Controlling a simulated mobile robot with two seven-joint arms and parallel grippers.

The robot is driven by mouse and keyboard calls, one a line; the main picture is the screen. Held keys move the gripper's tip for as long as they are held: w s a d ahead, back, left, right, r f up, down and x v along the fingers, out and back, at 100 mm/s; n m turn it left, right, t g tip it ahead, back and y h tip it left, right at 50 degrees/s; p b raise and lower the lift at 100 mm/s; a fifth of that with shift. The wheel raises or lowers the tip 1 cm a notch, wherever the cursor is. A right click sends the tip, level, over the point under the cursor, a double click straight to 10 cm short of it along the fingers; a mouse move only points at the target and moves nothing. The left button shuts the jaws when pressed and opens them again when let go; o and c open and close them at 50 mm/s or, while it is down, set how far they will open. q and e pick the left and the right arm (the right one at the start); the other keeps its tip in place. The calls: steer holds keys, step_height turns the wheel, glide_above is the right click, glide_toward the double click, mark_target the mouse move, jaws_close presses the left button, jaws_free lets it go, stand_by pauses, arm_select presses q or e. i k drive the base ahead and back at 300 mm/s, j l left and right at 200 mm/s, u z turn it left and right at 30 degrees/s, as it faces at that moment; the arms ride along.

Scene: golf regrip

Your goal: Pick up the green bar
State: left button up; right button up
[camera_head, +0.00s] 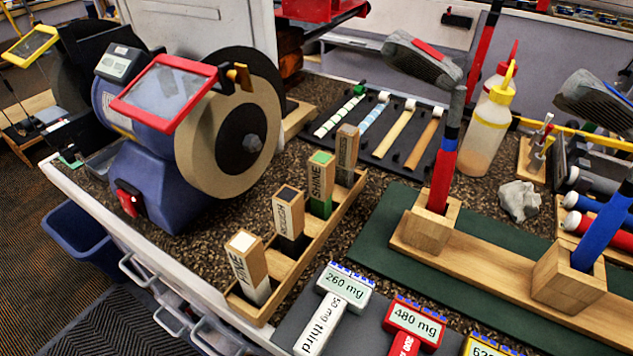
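The green bar (321,185) stands upright in a wooden tray (312,252) at the middle of the bench. It has a green top, a wooden side lettered SHINE and a green lower part. It is in a row with a white-topped bar (249,267) marked FINE, a dark-topped bar (290,220) and a brown bar (347,155) behind it. The tray's front wall hides the bar's foot. Neither of my grippers is in view.
A blue bench grinder (160,170) with a large wheel stands to the left of the tray. Golf clubs stand in a wooden holder (480,258) on a green mat (385,225) to the right. Labelled weights (345,285) lie in front. Squeeze bottles (485,130) stand behind.

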mark_target(322, 165)
steer(key=z, duration=0.7)
steer(key=k+j+z, duration=0.1)
steer(key=z, duration=0.3)
steer(key=k+j+z, duration=0.1)
steer(key=j+z, duration=0.15)
steer(key=z, duration=0.15)
steer(key=k+j+z, duration=0.15)
steer(key=z, duration=0.25)
steer(key=k+j+z, duration=0.3)
steer(key=k+z, duration=0.3)
steer(key=k, duration=0.2)
steer(key=k+z, duration=0.15)
steer(key=k, duration=0.9)
